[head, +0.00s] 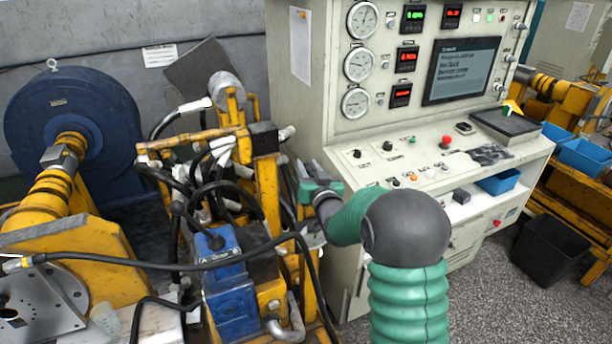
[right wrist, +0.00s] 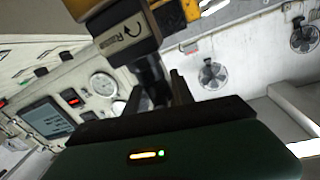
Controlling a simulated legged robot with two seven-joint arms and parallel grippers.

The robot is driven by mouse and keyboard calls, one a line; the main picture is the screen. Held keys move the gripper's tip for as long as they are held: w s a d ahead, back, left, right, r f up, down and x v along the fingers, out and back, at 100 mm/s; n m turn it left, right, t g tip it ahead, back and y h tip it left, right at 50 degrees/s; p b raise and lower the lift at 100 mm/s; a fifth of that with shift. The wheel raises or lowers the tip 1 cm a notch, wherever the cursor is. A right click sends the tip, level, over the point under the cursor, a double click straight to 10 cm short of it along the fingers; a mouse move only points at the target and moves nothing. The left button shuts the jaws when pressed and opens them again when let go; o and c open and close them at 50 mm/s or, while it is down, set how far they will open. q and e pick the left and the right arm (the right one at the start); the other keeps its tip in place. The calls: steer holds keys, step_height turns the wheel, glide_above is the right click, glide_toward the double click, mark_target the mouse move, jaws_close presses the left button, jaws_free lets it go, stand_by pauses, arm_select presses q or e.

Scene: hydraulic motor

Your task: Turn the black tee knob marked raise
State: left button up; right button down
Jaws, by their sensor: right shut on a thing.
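The black tee knob (right wrist: 150,74) shows in the right wrist view, below a dark block whose pale label (right wrist: 124,38) reads "Raise" beside a curved arrow. My right gripper (right wrist: 154,90) has its two dark fingers on either side of the knob and is shut on it. In the head view my right gripper (head: 310,172) is at the right side of the yellow frame, between it and the console. I cannot make out the knob there. The knob's turn angle is hard to tell. My left gripper is not in view.
The white console (head: 385,150) with gauges, a screen and small knobs stands close to the right of my gripper. The yellow frame (head: 268,195) carries several black hoses and a blue block (head: 228,275). A large blue motor (head: 75,120) is at the left.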

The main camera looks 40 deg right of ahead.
steer(key=shift+m+h, duration=0.3)
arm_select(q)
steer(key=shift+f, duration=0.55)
arm_select(e)
steer(key=shift+g+h, duration=0.3)
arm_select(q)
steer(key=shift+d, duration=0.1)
arm_select(e)
steer(key=shift+d, duration=0.1)
steer(key=c, duration=1.1)
jaws_free()
steer(key=shift+c, duration=0.2)
steer(key=shift+s, duration=0.15)
arm_select(q)
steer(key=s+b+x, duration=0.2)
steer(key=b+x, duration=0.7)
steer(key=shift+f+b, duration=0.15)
steer(key=shift+b, duration=0.15)
arm_select(e)
steer(key=v, duration=1.6)
steer(key=shift+s, duration=0.3)
